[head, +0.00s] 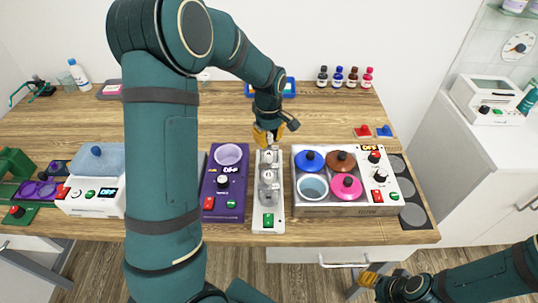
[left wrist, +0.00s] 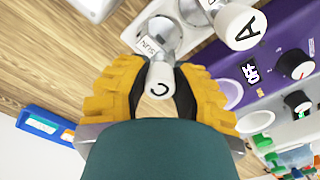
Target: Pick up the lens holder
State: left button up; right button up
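The lens holder (left wrist: 160,80) is a white handle marked C in the left wrist view, with a label and a clear round part beyond it. My left gripper (left wrist: 160,68) has its yellow fingers on both sides of the handle, and they look closed against it. In the head view this gripper (head: 268,135) points down at the far end of a narrow white tray (head: 268,222) with round clear pieces. The lens holder is mostly hidden there. My right gripper (head: 369,281) hangs low at the right, in front of the table; its finger gap is unclear.
A second white handle marked A (left wrist: 240,27) stands close by. A purple device (head: 210,213) is left of the tray, and a white device with coloured round lids (head: 340,210) is right. Small bottles (head: 338,78) stand at the back.

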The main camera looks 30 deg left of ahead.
pick_arm(q)
grip_shut()
